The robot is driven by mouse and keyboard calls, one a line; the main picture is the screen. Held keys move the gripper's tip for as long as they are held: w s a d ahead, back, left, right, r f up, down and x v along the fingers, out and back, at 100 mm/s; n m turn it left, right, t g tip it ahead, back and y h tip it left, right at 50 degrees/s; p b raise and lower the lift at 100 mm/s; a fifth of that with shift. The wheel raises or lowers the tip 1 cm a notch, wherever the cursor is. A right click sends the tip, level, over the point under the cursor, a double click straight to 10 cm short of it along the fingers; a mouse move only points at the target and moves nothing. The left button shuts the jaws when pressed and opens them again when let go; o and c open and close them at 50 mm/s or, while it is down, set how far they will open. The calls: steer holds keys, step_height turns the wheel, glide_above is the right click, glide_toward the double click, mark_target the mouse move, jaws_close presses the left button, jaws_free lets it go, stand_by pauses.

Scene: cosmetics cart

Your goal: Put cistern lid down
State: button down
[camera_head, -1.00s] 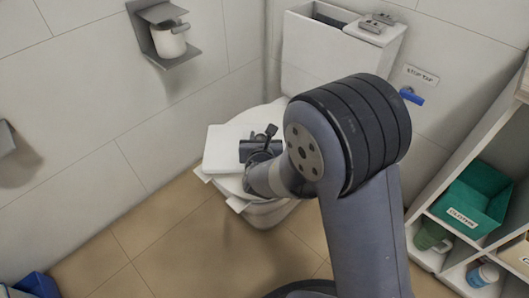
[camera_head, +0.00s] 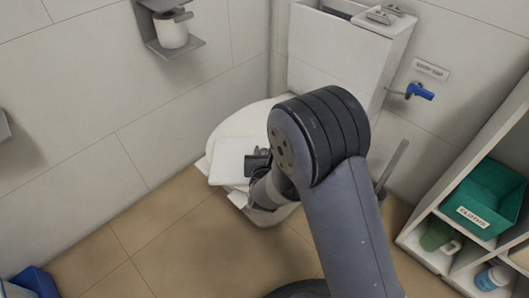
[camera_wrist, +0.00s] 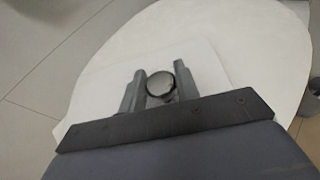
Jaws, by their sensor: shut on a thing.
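The cistern lid (camera_head: 230,158) is a flat white slab over the closed toilet seat (camera_head: 243,119). My gripper (camera_head: 258,162) is at the lid's right part, partly hidden by my arm. In the wrist view, my gripper's fingers (camera_wrist: 160,88) stand either side of a round metallic knob (camera_wrist: 161,84) on the white lid (camera_wrist: 108,80), shut on it. The lid looks flat over the pale oval seat (camera_wrist: 245,45); I cannot tell whether it touches. The cistern (camera_head: 340,48) stands behind, its top open at the left.
White flat corners (camera_head: 238,198) stick out beneath the lid. Chrome fittings (camera_head: 384,14) sit on the cistern's right top. A blue-handled stop tap (camera_head: 419,91) is on the wall. A shelf with a green bin (camera_head: 480,200) stands right.

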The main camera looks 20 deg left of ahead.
steer(key=c, duration=1.1)
jaws_free()
steer(key=shift+o, duration=0.2)
steer(key=p+v, duration=0.2)
steer(key=v, duration=1)
steer(key=shift+p, duration=0.3)
